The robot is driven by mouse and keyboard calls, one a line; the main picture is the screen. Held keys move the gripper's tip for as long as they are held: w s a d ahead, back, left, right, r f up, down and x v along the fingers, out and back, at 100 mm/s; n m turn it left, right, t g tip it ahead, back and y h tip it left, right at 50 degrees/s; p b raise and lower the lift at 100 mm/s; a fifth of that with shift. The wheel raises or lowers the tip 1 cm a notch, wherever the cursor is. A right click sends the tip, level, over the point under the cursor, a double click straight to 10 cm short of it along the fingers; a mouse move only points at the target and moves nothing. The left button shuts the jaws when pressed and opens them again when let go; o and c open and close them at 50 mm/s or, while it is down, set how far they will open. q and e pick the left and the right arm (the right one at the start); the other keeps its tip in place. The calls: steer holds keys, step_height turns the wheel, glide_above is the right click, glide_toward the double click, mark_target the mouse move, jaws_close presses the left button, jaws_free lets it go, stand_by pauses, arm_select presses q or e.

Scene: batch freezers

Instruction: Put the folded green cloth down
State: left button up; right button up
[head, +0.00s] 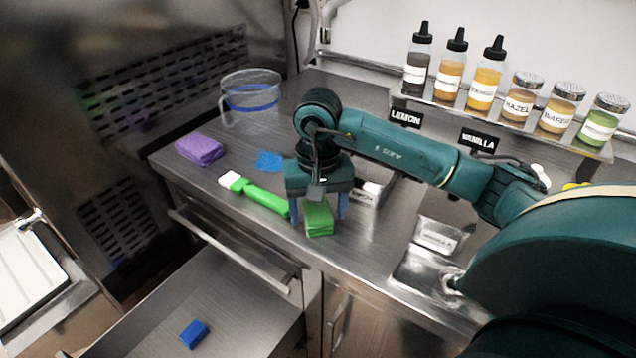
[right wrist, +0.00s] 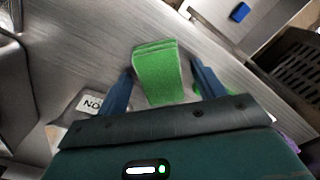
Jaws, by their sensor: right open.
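The folded green cloth (head: 319,218) lies on the steel counter (head: 240,160) near its front edge. My right gripper (head: 318,215) is over it, pointing down, with a blue finger on each side. In the right wrist view the cloth (right wrist: 158,72) sits between the two fingertips (right wrist: 162,75), with a gap on both sides. The gripper is open. My left gripper is not in view.
A green-handled brush (head: 262,196) lies just left of the cloth. A purple cloth (head: 200,149), a blue cloth (head: 269,161) and a clear container (head: 250,95) are farther left. Below, an open drawer (head: 235,305) holds a blue block (head: 193,334). Bottles (head: 482,80) stand on a shelf behind.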

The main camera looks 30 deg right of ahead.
mark_target(318, 211)
step_height(318, 211, up, 12)
steer(key=shift+f, duration=0.15)
stand_by(0.7)
